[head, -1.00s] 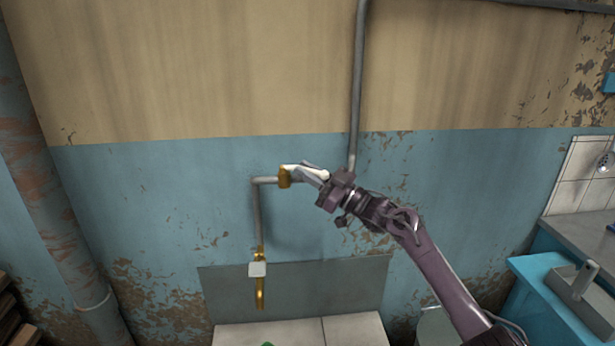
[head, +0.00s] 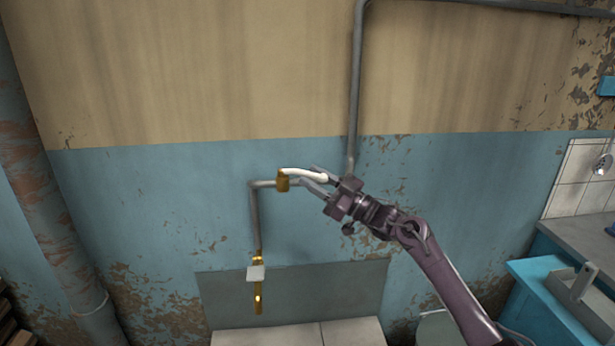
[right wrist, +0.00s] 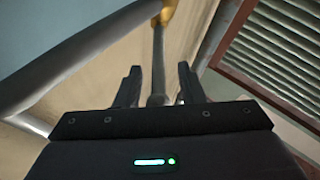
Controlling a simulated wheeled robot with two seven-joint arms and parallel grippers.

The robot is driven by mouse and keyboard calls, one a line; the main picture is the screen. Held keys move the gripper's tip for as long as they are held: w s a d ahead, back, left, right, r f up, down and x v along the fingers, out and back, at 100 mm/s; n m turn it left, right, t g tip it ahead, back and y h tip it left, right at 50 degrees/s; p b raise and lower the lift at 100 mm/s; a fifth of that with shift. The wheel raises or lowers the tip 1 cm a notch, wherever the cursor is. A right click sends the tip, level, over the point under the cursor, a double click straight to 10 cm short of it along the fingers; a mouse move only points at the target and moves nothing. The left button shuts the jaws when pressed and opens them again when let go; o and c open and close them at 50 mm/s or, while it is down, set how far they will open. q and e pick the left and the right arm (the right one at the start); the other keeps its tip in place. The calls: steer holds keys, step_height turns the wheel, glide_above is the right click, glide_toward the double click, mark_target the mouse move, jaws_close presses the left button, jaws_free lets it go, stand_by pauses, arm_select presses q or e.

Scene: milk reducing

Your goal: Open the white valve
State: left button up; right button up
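My right gripper (head: 311,177) is open at the lever's free end. In the right wrist view, the lever (right wrist: 158,65) runs between the two spread fingers (right wrist: 159,86), with gaps on both sides. The brass valve shows in part at the top there. My left gripper is not in view.
A brass tap (head: 258,293) with a white square piece (head: 256,273) hangs below on the pipe (head: 255,220). A grey vertical pipe (head: 355,90) runs behind my gripper. A blue cabinet (head: 535,285) stands at the right. The wall left of the valve is clear.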

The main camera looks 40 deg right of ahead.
steer(key=b+v, duration=0.1)
steer(key=v, duration=0.4)
steer(key=shift+s+d+r, duration=0.1)
steer(key=shift+s, duration=0.05)
steer(key=shift+c, duration=0.2)
